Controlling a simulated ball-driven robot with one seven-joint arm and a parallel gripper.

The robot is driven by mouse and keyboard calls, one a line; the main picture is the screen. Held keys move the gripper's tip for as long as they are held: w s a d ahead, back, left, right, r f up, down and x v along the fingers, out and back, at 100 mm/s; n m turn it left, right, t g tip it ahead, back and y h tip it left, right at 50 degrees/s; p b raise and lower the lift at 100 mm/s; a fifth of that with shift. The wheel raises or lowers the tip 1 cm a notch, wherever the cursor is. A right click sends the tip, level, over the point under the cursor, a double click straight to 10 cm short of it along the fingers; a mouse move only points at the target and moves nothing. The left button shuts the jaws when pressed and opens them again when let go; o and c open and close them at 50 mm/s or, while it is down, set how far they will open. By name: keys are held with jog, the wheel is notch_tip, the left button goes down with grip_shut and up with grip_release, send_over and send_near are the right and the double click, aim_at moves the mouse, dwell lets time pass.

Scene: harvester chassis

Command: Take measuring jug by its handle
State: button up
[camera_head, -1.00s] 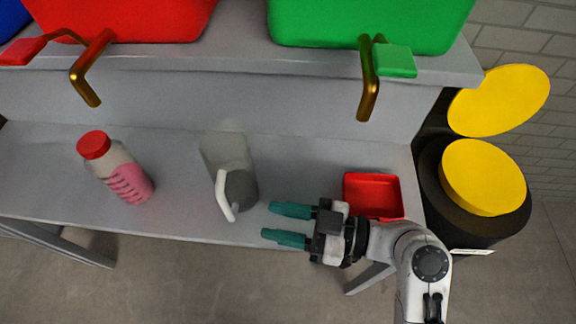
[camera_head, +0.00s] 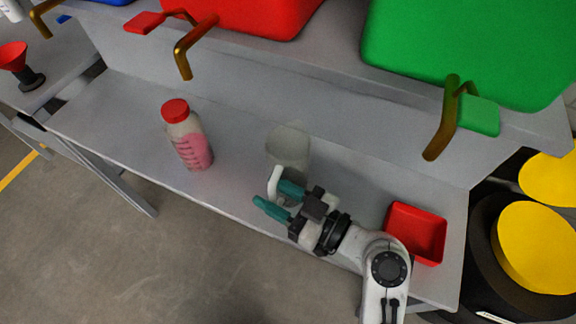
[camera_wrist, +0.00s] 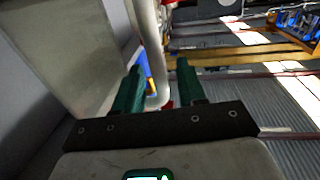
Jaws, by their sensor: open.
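The measuring jug (camera_head: 290,145) is a translucent grey vessel on the grey shelf, with a white handle (camera_head: 273,182) on its near left side. My gripper (camera_head: 275,197) is open, with its two teal fingers at the handle's lower part. In the wrist view, the handle (camera_wrist: 149,45) runs down between the two fingers, nearer the left one, with gaps visible. The jug's body (camera_wrist: 65,50) fills the left of that view. My gripper hides part of the jug's lower body in the head view.
A bottle with a red cap and pink contents (camera_head: 188,140) stands left of the jug. A small red tray (camera_head: 415,234) lies to the right, near my arm. Red (camera_head: 255,15) and green (camera_head: 465,45) bins with brass taps overhang the back.

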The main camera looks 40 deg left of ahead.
jog(key=shift+a, duration=0.3)
jog(key=shift+c, duration=0.3)
grip_shut()
